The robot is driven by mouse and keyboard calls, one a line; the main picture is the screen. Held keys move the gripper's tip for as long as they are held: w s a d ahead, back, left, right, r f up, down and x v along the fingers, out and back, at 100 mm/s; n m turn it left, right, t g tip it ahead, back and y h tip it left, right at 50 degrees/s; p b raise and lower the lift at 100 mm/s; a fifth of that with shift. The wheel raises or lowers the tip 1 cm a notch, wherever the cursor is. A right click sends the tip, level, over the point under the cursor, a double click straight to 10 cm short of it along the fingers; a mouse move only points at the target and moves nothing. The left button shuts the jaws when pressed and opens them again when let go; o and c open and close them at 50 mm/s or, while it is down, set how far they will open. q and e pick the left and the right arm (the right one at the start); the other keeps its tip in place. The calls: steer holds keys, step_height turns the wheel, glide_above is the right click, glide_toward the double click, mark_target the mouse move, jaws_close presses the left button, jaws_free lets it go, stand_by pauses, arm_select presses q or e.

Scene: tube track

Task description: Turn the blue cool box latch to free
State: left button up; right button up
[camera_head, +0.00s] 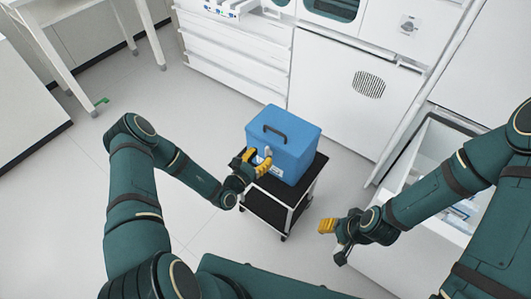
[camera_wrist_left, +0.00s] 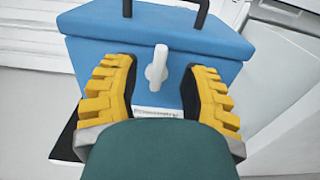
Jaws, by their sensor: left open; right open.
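The blue cool box (camera_head: 287,141) stands on a small cart in the middle of the head view. It has a dark handle on its lid. Its latch (camera_wrist_left: 157,67) is a light grey lever on the front face, standing near upright in the left wrist view; it also shows in the head view (camera_head: 267,152). My left gripper (camera_wrist_left: 160,75) is open, with its yellow fingers on either side of the latch and apart from it. In the head view it (camera_head: 257,162) is at the box's front. My right gripper (camera_head: 330,238) is open and empty, to the right of the cart.
The black-topped cart (camera_head: 311,178) carries the box. White cabinets (camera_head: 340,90) stand behind it. An open drawer or bin (camera_head: 420,165) is at the right. A white table (camera_head: 62,14) is at the upper left. The floor left of the cart is clear.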

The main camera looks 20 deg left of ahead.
mark_target(266, 151)
arm_select(q)
steer(key=shift+x, duration=1.55)
jaws_close()
